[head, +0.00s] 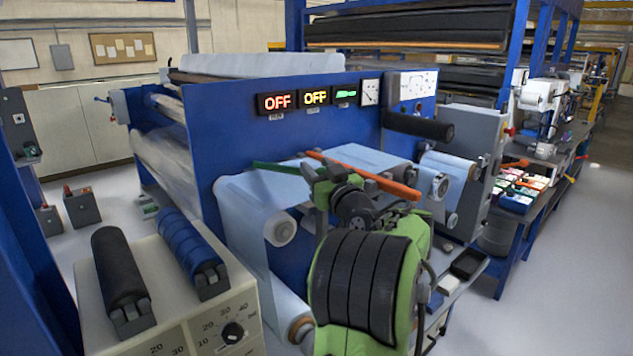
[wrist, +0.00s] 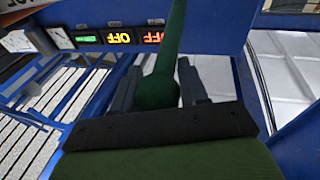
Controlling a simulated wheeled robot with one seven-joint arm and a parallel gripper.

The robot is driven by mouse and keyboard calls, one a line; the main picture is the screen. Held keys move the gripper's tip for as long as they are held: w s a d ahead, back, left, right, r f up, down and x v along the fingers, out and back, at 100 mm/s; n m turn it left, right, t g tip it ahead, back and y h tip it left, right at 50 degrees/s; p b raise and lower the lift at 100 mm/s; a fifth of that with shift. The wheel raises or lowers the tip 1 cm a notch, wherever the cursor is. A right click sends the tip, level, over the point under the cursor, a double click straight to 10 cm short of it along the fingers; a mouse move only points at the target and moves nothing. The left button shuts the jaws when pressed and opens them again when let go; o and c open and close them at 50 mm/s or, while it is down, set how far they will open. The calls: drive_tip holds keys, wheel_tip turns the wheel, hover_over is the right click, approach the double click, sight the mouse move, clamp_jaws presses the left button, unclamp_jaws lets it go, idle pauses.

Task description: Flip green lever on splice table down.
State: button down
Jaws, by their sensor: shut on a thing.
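The green lever (head: 277,170) is a slim dark green bar at the splice table (head: 372,160). In the head view it reaches out leftward, nearly level, from beside my gripper (head: 322,178). My arm hides its other end. In the wrist view the green lever (wrist: 168,55) runs up between the two dark fingers of my gripper (wrist: 160,82). The fingers are shut on the lever. A long orange lever (head: 365,175) slants across just behind my gripper, down to the right.
The blue machine panel (head: 235,135) stands close behind the levers, with red and yellow OFF displays (head: 278,101) and a green display (head: 346,93). A film roll (head: 281,229) hangs below left. A beige console (head: 170,290) with two rollers stands at front left.

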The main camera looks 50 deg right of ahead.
drive_tip(key=shift+s+d+f+t+b, duration=0.1)
drive_tip(key=shift+s+f+t+b, duration=0.1)
drive_tip(key=shift+f+b, duration=0.8)
drive_tip(key=shift+s+f+t+b, duration=0.15)
drive_tip(key=shift+f+b, duration=0.5)
drive_tip(key=shift+b, duration=0.65)
drive_tip(key=shift+r, duration=0.1)
drive_tip(key=c, duration=0.7)
unclamp_jaws()
drive_tip(key=shift+h, duration=0.3)
drive_tip(key=shift+r, duration=0.1)
drive_tip(key=b+v, duration=0.8)
drive_tip(key=v, duration=0.7)
drive_tip(key=shift+s+a+f, duration=0.2)
drive_tip(key=shift+s, duration=0.05)
